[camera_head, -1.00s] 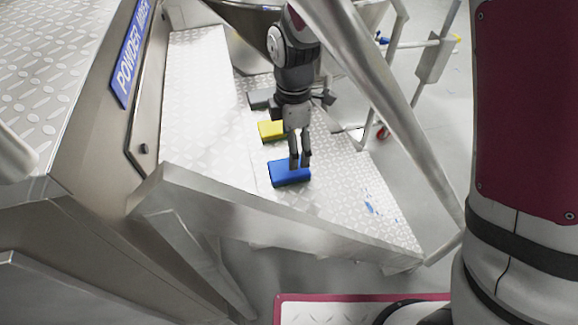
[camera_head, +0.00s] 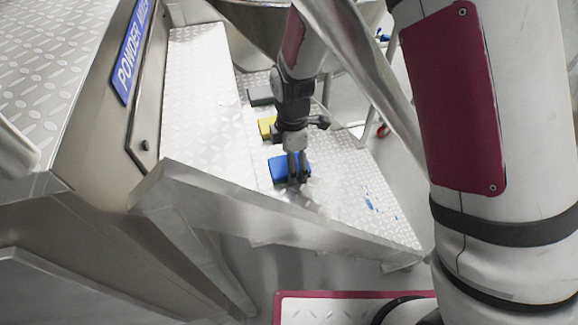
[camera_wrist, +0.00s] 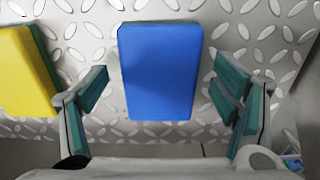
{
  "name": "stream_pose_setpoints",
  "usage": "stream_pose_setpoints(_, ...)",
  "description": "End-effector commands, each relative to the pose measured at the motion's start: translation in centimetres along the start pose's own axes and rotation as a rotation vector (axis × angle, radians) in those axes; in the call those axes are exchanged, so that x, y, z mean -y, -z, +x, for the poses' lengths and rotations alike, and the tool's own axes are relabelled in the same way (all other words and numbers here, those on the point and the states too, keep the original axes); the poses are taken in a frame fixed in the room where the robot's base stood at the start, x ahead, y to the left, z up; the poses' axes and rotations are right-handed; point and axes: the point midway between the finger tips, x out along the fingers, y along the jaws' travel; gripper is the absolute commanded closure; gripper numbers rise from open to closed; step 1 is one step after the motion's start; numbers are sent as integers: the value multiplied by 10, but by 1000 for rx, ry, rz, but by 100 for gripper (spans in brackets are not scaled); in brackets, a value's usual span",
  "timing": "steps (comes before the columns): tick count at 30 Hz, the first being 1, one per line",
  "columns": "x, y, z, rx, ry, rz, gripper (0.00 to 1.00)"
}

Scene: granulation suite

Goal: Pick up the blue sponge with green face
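The blue sponge (camera_head: 283,167) lies flat on the metal tread-plate step. In the wrist view the blue sponge (camera_wrist: 160,72) shows its blue top, with a thin green edge along its far side. My gripper (camera_head: 297,181) is at the sponge's near edge in the head view. In the wrist view my gripper (camera_wrist: 160,100) is open, with one teal-padded finger on each side of the sponge and gaps between pads and sponge. The fingers hide part of the sponge in the head view. How high the fingertips are above the step is hard to tell.
A yellow sponge with a green underside (camera_wrist: 24,72) lies close to the left finger; it also shows in the head view (camera_head: 266,127). A grey block (camera_head: 260,95) lies farther back. A metal rail (camera_head: 365,60) slants past my arm.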

Motion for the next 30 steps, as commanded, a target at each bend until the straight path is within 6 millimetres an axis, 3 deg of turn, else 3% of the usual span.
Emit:
stream_pose_setpoints(1,0,0,0,0,0,0,32)
stream_pose_setpoints(5,0,0,0,0,0,0,59)
stream_pose_setpoints(17,-1,0,-5,0,-2,0,62)
stream_pose_setpoints(30,-1,0,-80,-1,-3,0,62)
